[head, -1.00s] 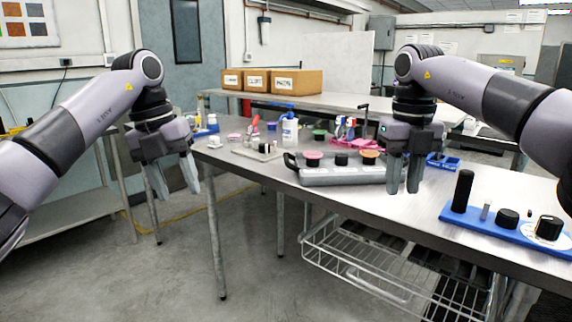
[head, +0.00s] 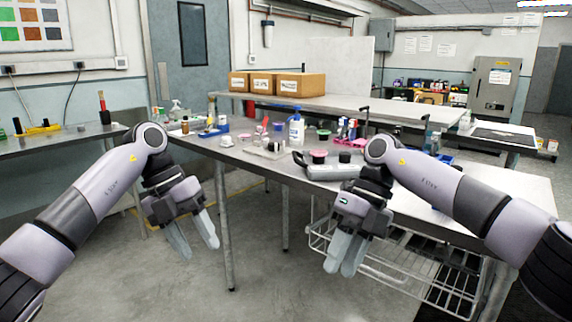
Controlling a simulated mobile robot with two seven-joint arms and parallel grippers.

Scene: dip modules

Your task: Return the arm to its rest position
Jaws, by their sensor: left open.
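My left gripper (head: 192,240) hangs fingers-down over the floor, left of the metal table (head: 240,172). Its two fingers are apart with nothing between them. My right gripper (head: 345,256) hangs fingers-down in front of the table's near edge, with the wire basket behind it. Its fingers look close together and hold nothing that I can see; their gap is hard to judge from this angle.
Cardboard boxes (head: 302,84) stand on the bench behind. A side bench (head: 60,140) stands at left. Floor in front is open.

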